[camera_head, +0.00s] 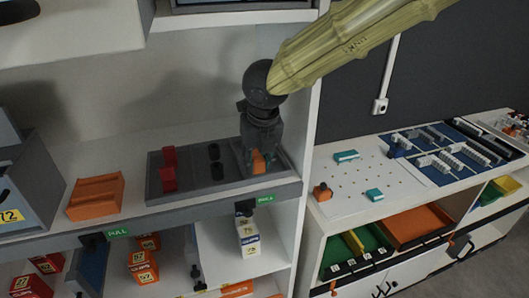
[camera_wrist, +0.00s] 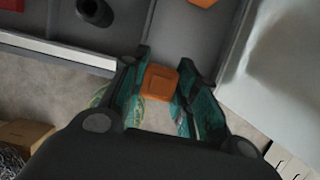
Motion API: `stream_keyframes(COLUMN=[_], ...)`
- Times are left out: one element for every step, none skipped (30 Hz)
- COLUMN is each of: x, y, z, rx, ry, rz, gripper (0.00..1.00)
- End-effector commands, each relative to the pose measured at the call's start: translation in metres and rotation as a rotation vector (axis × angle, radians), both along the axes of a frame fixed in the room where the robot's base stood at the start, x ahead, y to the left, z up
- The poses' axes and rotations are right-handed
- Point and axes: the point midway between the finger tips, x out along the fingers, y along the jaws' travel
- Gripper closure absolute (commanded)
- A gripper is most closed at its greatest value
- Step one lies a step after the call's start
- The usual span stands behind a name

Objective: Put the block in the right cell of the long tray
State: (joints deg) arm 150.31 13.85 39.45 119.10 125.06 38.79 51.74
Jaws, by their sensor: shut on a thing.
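The long tray (camera_head: 205,177) is grey and lies on the shelf, with its cells side by side. Red blocks (camera_head: 168,170) are in the left cell and black round pieces (camera_head: 215,161) in the middle one. My gripper (camera_head: 260,162) points down at the right cell, with its teal fingers shut on an orange block (camera_head: 258,161). In the wrist view the held block (camera_wrist: 160,82) sits between the fingertips near the tray's front edge. Another orange piece (camera_wrist: 203,2) shows farther back in the right cell. Whether the held block touches the tray floor, I cannot tell.
A grey bin (camera_head: 25,180) stands at the far left. The shelf's upright side panel (camera_head: 312,100) is close to the right of my gripper. A white pegboard (camera_head: 375,175) lies on a counter beyond it.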

Motion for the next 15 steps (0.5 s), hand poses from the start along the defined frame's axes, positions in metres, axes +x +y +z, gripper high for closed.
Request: stream_keyframes(x=[0.01, 0.015, 0.022, 0.027, 0.031, 0.036, 0.039, 0.042, 0.044, 0.046, 0.047, 0.048, 0.05, 0.053, 0.057], y=[-0.003, -0.005, -0.006, -0.008, -0.01, -0.011, -0.012, -0.013, -0.014, -0.014, -0.014, -0.015, -0.015, -0.016, -0.017], z=[0.002, 0.002, 0.001, 0.0, -0.001, -0.001, -0.002, -0.002, -0.003, -0.004, -0.004, -0.004, -0.004, -0.004, -0.003], rx=[-0.001, -0.001, -0.001, -0.001, 0.0, 0.0, 0.0, 0.0, 0.0, 0.0, -0.001, 0.0, 0.0, 0.0, 0.0], ry=[0.001, 0.001, 0.001, 0.001, 0.001, 0.0, 0.0, 0.0, 0.0, 0.0, 0.0, 0.0, 0.0, 0.0, -0.001], rz=[-0.002, -0.002, -0.002, -0.002, -0.003, -0.003, -0.002, -0.002, -0.002, -0.002, -0.001, -0.002, -0.002, -0.002, -0.002], gripper=[0.87, 0.87, 0.87, 0.87, 0.87, 0.87, 0.87, 0.87, 0.87, 0.87, 0.87, 0.87, 0.87, 0.87, 0.87])
